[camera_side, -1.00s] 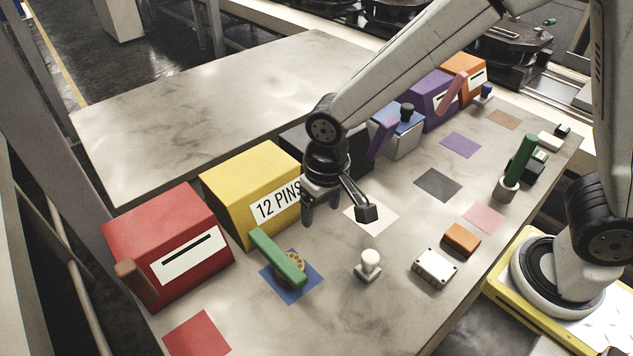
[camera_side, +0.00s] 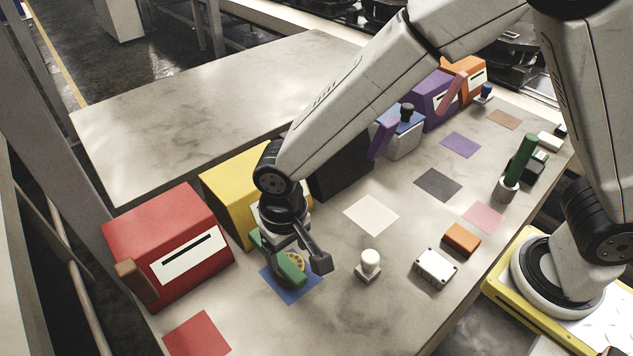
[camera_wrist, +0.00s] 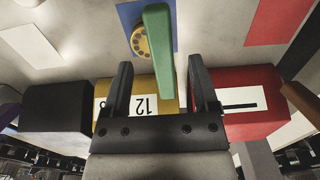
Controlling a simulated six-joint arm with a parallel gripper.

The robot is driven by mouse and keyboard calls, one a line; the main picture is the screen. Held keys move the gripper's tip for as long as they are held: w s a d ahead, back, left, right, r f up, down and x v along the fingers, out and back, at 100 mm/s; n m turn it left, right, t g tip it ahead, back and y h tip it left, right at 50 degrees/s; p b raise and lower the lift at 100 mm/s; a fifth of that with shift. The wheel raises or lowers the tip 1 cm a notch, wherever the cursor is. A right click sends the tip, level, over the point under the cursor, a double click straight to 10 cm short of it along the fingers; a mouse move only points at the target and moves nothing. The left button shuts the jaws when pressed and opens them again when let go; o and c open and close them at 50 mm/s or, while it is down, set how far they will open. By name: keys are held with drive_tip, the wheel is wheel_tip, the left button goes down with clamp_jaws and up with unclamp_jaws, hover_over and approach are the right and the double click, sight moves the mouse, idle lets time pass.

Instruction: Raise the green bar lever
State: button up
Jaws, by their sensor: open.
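The green bar lever (camera_side: 291,271) is a flat green bar in front of the yellow box (camera_side: 225,190). It extends over the blue square (camera_side: 297,292) and a yellow dial (camera_side: 297,262). My gripper (camera_side: 293,258) is open above the lever and hides part of it. In the wrist view, the green bar lever (camera_wrist: 159,40) points up the picture between the two open fingers of my gripper (camera_wrist: 160,68), nearer the right one. I cannot tell whether a finger touches it.
A red box (camera_side: 165,245) with a brown lever stands left; a black box (camera_side: 340,175) stands right of the yellow one. A white knob (camera_side: 369,263), a white block (camera_side: 436,267) and an orange block (camera_side: 461,239) lie to the right. The white square (camera_side: 371,215) is clear.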

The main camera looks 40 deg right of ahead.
sight(290, 268)
drive_tip(key=shift+f, duration=2.55)
clamp_jaws()
